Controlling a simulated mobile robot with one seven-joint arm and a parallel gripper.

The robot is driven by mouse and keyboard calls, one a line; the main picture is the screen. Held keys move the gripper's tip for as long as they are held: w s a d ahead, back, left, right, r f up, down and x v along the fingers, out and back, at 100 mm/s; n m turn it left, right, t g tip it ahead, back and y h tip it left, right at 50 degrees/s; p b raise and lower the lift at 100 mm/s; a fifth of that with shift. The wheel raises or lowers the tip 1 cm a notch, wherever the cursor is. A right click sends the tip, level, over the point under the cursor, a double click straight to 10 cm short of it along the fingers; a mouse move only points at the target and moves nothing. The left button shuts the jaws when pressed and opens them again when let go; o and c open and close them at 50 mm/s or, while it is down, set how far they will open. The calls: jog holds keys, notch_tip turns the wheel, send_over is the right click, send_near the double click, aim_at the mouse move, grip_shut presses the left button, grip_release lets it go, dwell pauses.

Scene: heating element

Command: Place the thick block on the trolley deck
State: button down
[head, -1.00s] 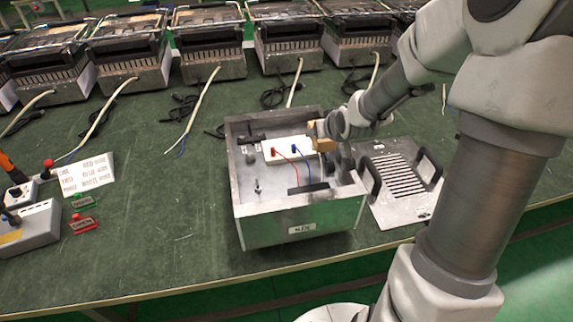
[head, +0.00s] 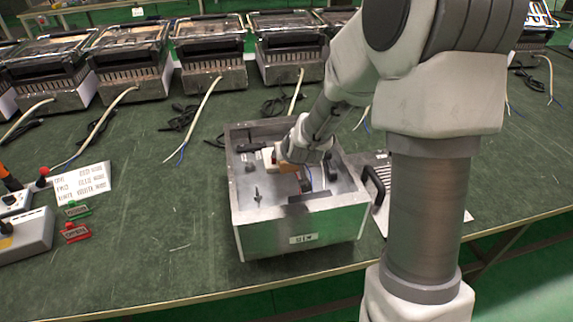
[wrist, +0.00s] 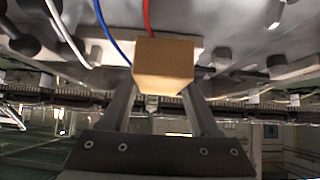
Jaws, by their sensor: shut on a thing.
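The thick block (wrist: 164,62) is a plain tan, squarish block. My gripper (wrist: 163,85) is shut on it, with one finger on each side in the wrist view. In the head view the tan block (head: 288,168) shows partly below my wrist, above the open metal box. My wrist hides most of the fingers and part of the block there. I cannot tell whether the block touches anything in the box. I see no trolley deck that I can identify in either view.
The open metal box (head: 262,225) stands on the green bench (head: 150,235), with a white terminal piece and red and blue wires inside. A slotted plate with black handles (head: 376,185) lies at its right. Heater units (head: 210,60) with loose cables line the back. A control box (head: 30,236) stands left.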

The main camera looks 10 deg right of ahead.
jog(key=shift+f+b, duration=0.6)
jog(key=shift+f, duration=1.35)
jog(key=shift+f, duration=0.1)
jog(key=shift+f, duration=0.15)
jog(key=shift+c, duration=0.6)
grip_release()
jog(key=shift+r, duration=0.2)
